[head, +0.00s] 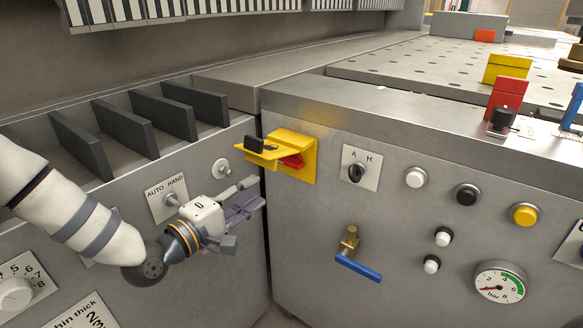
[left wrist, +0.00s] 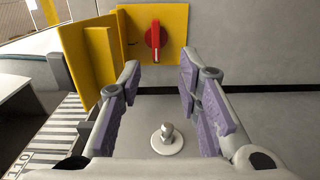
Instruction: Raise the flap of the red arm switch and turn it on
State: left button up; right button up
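The yellow flap (head: 268,153) stands raised, sticking out nearly level from its yellow backing plate (head: 308,160) at the left end of the right-hand grey panel. A black block (head: 254,144) shows at its outer edge. Under the flap I see part of the red arm switch (head: 292,161). In the left wrist view the switch (left wrist: 154,40) is uncovered on the plate (left wrist: 177,22), with the flap (left wrist: 95,60) swung out to the left. My left gripper (head: 250,193) is open and empty, below and left of the switch, apart from it. My right gripper is not in view.
A round metal stud (head: 220,168) sits near my left gripper and also shows between its fingers in the wrist view (left wrist: 167,138). The AUTO/HAND switch plate (head: 165,198) is behind my left wrist. An A/H selector (head: 356,173) and a blue-handled valve (head: 358,268) are to the right.

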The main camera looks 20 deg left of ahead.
aim_at(287, 164)
pick_arm(q)
jog(key=x, duration=0.4)
jog(key=b+x, duration=0.1)
jog(key=x, duration=0.7)
jog(key=shift+r, duration=0.35)
grip_shut()
